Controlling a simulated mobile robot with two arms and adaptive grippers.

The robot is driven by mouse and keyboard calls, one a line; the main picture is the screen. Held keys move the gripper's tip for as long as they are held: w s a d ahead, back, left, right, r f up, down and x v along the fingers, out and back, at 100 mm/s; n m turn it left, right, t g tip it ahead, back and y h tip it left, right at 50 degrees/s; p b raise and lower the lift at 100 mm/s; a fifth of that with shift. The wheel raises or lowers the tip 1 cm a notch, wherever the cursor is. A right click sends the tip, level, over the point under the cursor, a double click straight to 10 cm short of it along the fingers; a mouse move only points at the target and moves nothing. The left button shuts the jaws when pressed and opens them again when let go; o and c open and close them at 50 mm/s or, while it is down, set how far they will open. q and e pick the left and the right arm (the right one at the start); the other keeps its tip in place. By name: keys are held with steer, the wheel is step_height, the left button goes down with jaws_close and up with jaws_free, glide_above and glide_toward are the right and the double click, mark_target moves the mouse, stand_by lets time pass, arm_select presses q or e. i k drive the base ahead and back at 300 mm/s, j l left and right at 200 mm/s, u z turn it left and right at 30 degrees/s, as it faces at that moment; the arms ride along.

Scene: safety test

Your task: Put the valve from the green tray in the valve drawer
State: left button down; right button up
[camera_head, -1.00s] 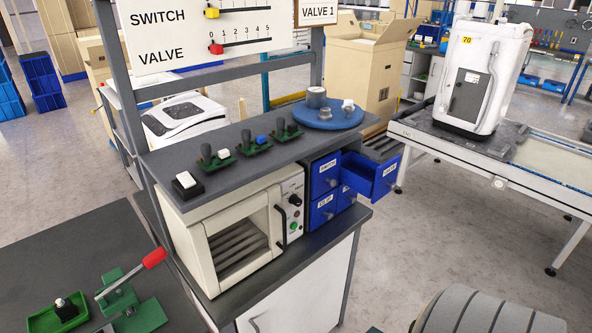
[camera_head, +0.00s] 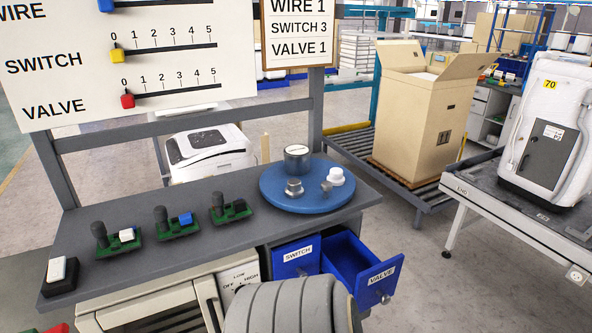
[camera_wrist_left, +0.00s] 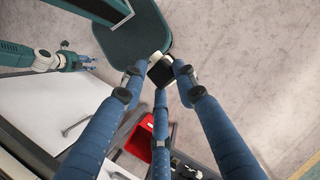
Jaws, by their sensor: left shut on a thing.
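The valve drawer (camera_head: 378,286), a blue drawer labelled VALVE, is pulled open under the right end of the workbench shelf in the head view. The visible part of its inside looks empty. My left gripper (camera_wrist_left: 160,74) is shut on a small dark, blocky thing (camera_wrist_left: 160,73) in the left wrist view; I cannot tell for sure that it is the valve. The green tray is not in view. What looks like my right gripper (camera_wrist_left: 88,62) is small at the left of the wrist view, its opening unclear. Neither gripper shows in the head view.
A closed SWITCH drawer (camera_head: 296,262) is left of the open one. A blue round plate (camera_head: 285,204) holding several parts stands above. A grey ribbed form (camera_head: 290,308) hides the bench front. A conveyor (camera_head: 475,205) stands right. A red container (camera_wrist_left: 140,140) shows in the wrist view.

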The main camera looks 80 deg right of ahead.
mark_target(350, 275)
steer(key=k+l+u, duration=0.4)
steer(key=k+l, duration=1.2)
steer(key=k, duration=0.1)
